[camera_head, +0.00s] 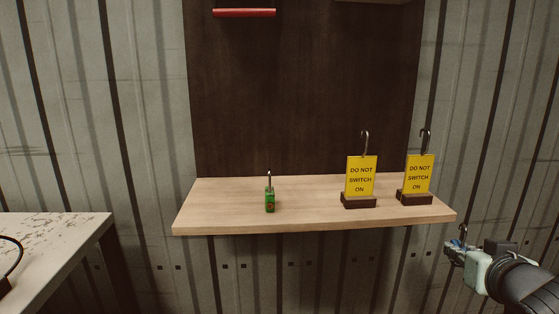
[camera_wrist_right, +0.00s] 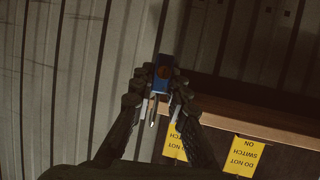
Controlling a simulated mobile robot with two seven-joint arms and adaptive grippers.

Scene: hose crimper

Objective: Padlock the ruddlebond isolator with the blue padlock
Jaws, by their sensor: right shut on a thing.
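My right gripper (camera_head: 457,248) is at the right edge of the head view, just beyond and below the right end of the shelf. In the right wrist view, its fingers (camera_wrist_right: 160,93) are shut on the blue padlock (camera_wrist_right: 162,72). The padlock's metal shackle shows between the fingers. In the head view only a small dark hook-like part shows above the fingertips, and the blue body is hard to make out. My left gripper is not in view. I cannot identify the ruddlebond isolator in these frames.
A wooden shelf (camera_head: 290,222) carries a green padlock (camera_head: 270,200) and two yellow "DO NOT SWITCH ON" tags (camera_head: 361,178) (camera_head: 419,175) in dark blocks. A dark board (camera_head: 300,100) rises behind it, with a red bar (camera_head: 244,13) at the top. A pale table (camera_head: 50,245) stands left.

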